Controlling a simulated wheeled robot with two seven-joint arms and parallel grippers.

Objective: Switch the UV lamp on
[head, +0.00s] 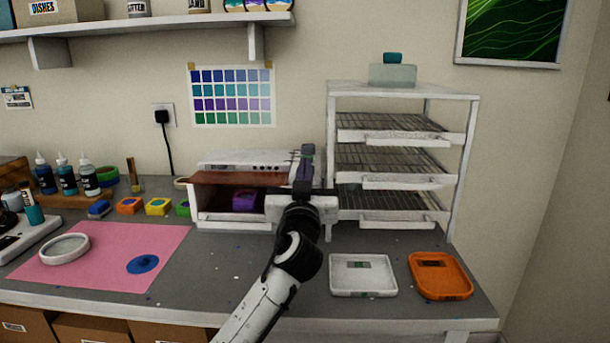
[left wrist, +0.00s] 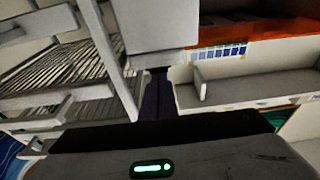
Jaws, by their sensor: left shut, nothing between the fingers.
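The UV lamp looks to be the white box (head: 215,217) on the bench, with a reddish-brown panel over its open front and a purple mould (head: 247,200) inside. I see no clear glow in it. My left gripper (head: 307,152) is shut and empty, pointing up at the lamp's right end. My gripper and wrist hide that end, so I cannot see a switch or tell whether the fingers touch the box. In the left wrist view the dark shut fingers (left wrist: 157,90) show between pale panels. My right gripper is out of view.
A wire-shelf rack (head: 400,187) stands close right of my left gripper. A white tray (head: 345,288) and an orange tray (head: 463,285) lie in front of it. A pink mat (head: 110,240) and small coloured moulds (head: 157,207) are at the left. The grey bench between mat and trays is mostly clear.

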